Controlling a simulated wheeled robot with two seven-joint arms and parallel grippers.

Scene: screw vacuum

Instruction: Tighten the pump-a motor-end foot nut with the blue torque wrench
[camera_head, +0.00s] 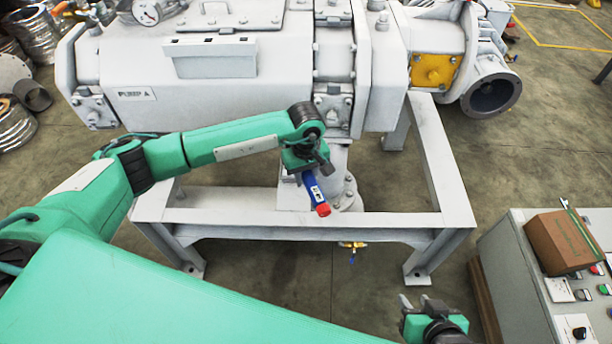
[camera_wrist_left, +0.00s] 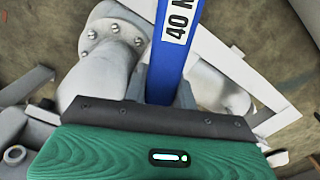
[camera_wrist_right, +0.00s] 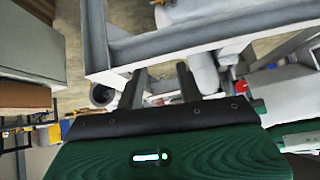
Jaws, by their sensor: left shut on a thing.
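The blue torque wrench (camera_head: 315,188) has a red end cap and hangs at the front of the pump frame. My left gripper (camera_head: 309,172) is shut on its blue handle. In the left wrist view the wrench handle (camera_wrist_left: 175,45), with a "40 N" label, rises from between the fingers. The wrench's far end is hidden. Pump A (camera_head: 140,65) is the grey machine behind, labelled PUMP A. Its feet show at the left (camera_head: 92,108) and beside my left wrist (camera_head: 334,104); the motor-end nut is too small to tell. My right gripper (camera_head: 414,304) is open and empty, low at the right.
A grey steel frame (camera_head: 240,218) carries the pump, with a vertical flanged pipe (camera_head: 349,192) behind the wrench. A control cabinet (camera_head: 515,260) with a cardboard box (camera_head: 563,242) stands at the right. Floor between frame and cabinet is clear.

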